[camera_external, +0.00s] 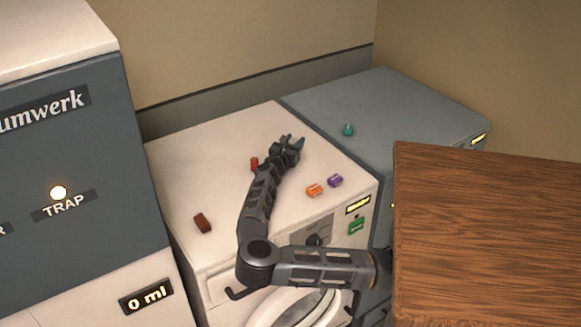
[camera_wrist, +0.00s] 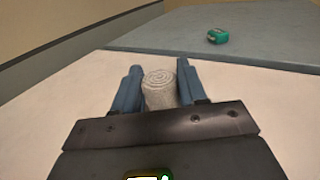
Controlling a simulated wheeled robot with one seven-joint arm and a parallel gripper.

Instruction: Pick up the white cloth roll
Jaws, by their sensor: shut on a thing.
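The white cloth roll (camera_wrist: 160,92) is between the two fingers of my gripper (camera_wrist: 159,85) in the wrist view, its coiled end facing up. The gripper is shut on it, with a blue-grey finger on each side. In the external view my gripper (camera_external: 294,141) is over the far part of the white machine's top. The roll is hard to make out there, and I cannot tell whether it touches the surface.
On the white machine (camera_external: 210,165) lie a dark red object (camera_external: 202,223), a red one (camera_external: 254,163) beside my arm, an orange one (camera_external: 314,190) and a purple one (camera_external: 335,181). A teal object (camera_external: 348,130) is on the grey machine (camera_external: 400,105). A wooden surface (camera_external: 485,230) stands at right.

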